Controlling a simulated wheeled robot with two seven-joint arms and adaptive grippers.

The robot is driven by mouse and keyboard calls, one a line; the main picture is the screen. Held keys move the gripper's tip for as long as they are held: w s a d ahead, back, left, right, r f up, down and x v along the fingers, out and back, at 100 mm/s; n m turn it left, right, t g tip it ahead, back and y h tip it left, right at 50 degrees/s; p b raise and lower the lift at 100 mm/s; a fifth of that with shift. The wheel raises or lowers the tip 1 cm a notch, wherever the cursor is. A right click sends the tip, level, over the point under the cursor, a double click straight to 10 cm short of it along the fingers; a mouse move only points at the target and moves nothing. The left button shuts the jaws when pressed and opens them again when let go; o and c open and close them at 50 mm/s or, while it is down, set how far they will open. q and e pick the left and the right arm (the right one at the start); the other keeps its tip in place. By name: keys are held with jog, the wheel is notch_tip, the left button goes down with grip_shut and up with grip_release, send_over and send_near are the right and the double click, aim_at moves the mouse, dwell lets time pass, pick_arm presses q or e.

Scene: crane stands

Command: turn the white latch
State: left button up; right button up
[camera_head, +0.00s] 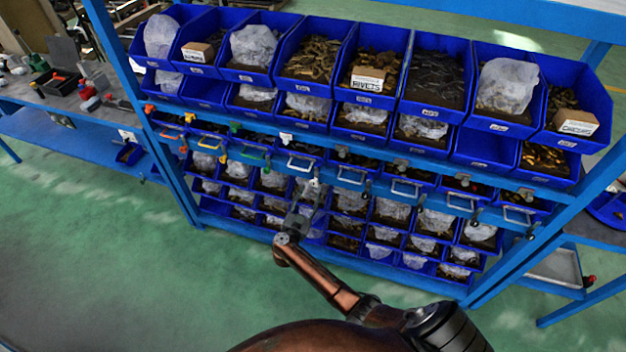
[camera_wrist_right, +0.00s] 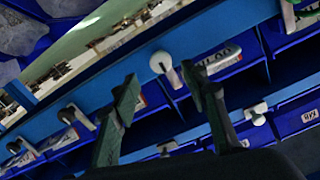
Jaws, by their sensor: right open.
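The white latch (camera_head: 286,138) sits on the upper blue rail of the rack in the head view, between a green latch and a grey one. In the right wrist view the white latch (camera_wrist_right: 161,62) shows a round knob with a short stem. My right gripper (camera_head: 308,190) is below the latch in the head view, in front of the lower bins. In the right wrist view its two fingers (camera_wrist_right: 162,84) are spread and empty. The knob appears between the fingertips, seemingly beyond them, with no contact visible. My left gripper is out of view.
A green latch (camera_head: 235,127) and a grey latch (camera_head: 342,150) flank the white one. More latches and metal handles (camera_head: 301,162) line the lower rail. Blue bins (camera_head: 250,75) of parts fill the rack. Open green floor (camera_head: 110,230) lies at the left.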

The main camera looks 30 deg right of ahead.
aim_at(314, 184)
jog(key=b+x, duration=0.1)
jog(key=x, duration=0.6)
jog(key=shift+w+a, duration=0.1)
jog(key=shift+a, duration=0.05)
jog(key=shift+c, duration=0.2)
grip_shut()
